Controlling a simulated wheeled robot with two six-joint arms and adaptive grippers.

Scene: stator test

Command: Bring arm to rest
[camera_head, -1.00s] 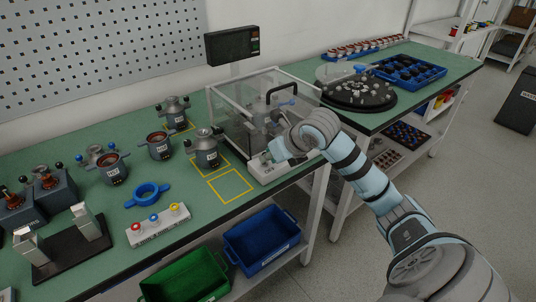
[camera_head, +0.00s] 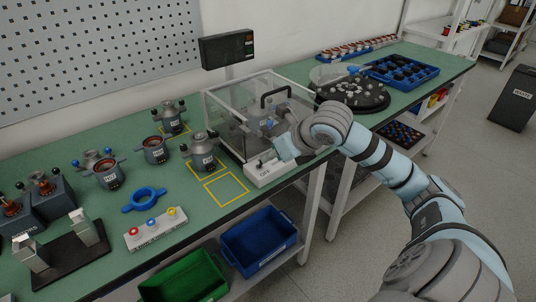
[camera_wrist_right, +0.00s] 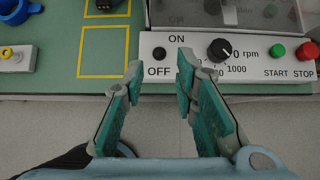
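My right arm (camera_head: 385,165) reaches in from the right in the head view. Its gripper (camera_head: 283,148) is beside the white control panel (camera_head: 268,173) at the front of the clear test enclosure (camera_head: 225,110). In the right wrist view the two green-padded fingers of the right gripper (camera_wrist_right: 158,72) are apart with nothing between them. The panel (camera_wrist_right: 190,72) lies beyond the fingertips, with an ON/OFF switch (camera_wrist_right: 159,53), a black rpm dial (camera_wrist_right: 219,49), a green START button (camera_wrist_right: 278,51) and a red STOP button (camera_wrist_right: 307,50). My left gripper is out of view.
Several grey stator housings (camera_head: 155,152) stand on the green bench (camera_head: 190,207) left of the enclosure. A blue ring (camera_head: 145,200) and a three-button box (camera_head: 156,229) lie nearer the front. Blue (camera_head: 260,240) and green (camera_head: 185,279) bins sit below. A yellow-outlined square (camera_head: 227,188) is empty.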

